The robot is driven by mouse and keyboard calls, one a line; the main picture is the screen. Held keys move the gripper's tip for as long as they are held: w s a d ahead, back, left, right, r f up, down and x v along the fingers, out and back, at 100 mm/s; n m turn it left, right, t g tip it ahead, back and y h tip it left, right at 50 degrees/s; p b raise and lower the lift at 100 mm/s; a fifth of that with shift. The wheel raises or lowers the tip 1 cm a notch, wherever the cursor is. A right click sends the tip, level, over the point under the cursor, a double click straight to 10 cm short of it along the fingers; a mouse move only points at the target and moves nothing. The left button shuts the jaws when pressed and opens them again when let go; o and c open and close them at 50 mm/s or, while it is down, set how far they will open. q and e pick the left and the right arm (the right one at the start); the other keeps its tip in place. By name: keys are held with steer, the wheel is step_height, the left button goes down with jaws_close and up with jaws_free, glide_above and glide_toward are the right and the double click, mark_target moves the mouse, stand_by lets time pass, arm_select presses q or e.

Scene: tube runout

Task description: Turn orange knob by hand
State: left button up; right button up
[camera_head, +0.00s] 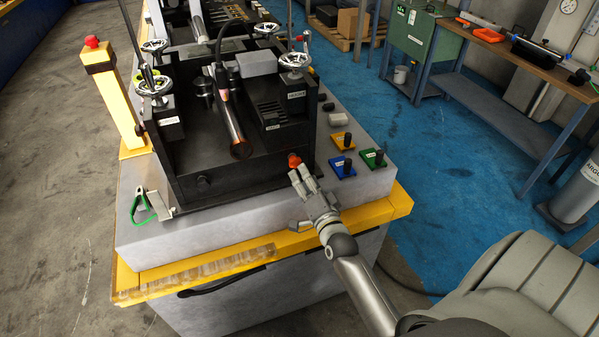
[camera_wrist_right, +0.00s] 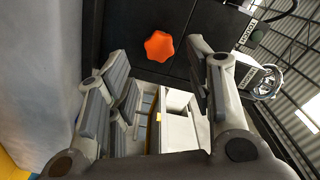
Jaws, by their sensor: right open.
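The orange knob (camera_head: 294,161) sits on the front of the black machine (camera_head: 240,178), near its right corner. In the right wrist view the knob (camera_wrist_right: 159,46) shows as a lobed orange disc on a dark face, seen beyond and between the fingers. My right gripper (camera_head: 303,179) is just in front of and below the knob in the head view. Its fingers (camera_wrist_right: 165,85) are spread apart with nothing between them. Whether a fingertip touches the knob cannot be told. My left gripper is not in view.
A copper-coloured tube (camera_head: 230,115) and chrome handwheels (camera_head: 295,59) are above. A green-handled part (camera_head: 143,207) lies at left.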

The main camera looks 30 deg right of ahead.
mark_target(296, 164)
steer(key=b+x, duration=0.2)
steer(key=x, duration=0.3)
steer(key=shift+w+d+f+b, duration=0.1)
steer(key=shift+w+f+b, duration=0.1)
steer(key=shift+b, duration=0.15)
steer(key=shift+w+r, duration=0.15)
steer(key=shift+c, duration=0.5)
steer(key=c, duration=0.7)
